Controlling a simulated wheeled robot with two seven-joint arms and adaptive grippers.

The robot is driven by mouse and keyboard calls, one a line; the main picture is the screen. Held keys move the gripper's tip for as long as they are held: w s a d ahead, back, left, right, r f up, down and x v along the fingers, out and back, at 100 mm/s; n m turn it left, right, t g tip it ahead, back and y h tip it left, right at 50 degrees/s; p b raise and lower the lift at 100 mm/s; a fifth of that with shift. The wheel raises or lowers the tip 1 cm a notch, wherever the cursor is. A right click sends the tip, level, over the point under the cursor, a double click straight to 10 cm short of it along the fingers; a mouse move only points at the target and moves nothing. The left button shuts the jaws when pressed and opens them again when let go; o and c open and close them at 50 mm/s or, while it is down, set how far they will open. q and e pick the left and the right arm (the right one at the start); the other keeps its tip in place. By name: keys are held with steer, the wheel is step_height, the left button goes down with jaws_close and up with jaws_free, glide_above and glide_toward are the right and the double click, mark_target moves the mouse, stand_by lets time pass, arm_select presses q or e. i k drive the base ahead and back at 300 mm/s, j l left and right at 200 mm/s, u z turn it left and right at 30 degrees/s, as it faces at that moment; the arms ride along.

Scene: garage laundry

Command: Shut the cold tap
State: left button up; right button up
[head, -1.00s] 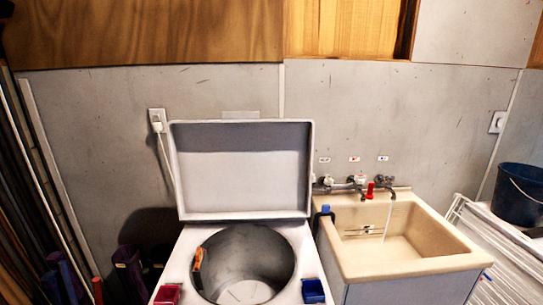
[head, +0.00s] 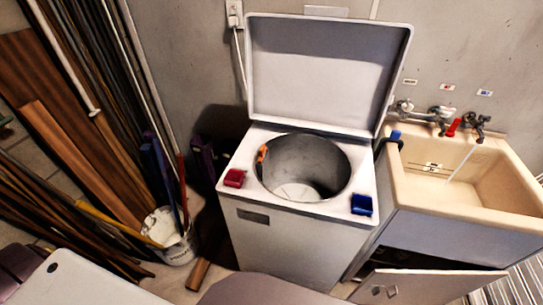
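The cold tap (head: 480,121) is a dark metal tap on the wall at the upper right, below a small label with blue marking (head: 485,92). A thin white stream of water (head: 462,164) falls into the cream laundry sink (head: 425,197). A red handle or spout piece (head: 453,127) sits just left of the cold tap, and a pale metal tap (head: 440,113) is below the red-marked label (head: 447,87). A further tap (head: 404,107) is at the left. The exact position of the cold handle is too small to tell. Neither of my grippers shows.
A top-loading washer (head: 290,240) with its lid (head: 325,75) raised stands left of the sink. A cabinet door (head: 425,285) hangs open below the sink. A white bucket (head: 175,240) and leaning boards (head: 75,150) crowd the left. A wood piece (head: 198,274) lies on the floor.

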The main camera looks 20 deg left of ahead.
mark_target(481, 118)
steer(key=l+u, duration=0.2)
steer(key=l, duration=0.7)
steer(key=l+u, duration=0.2)
steer(key=l, duration=0.75)
steer(key=l+u, duration=0.2)
steer(key=l, duration=0.75)
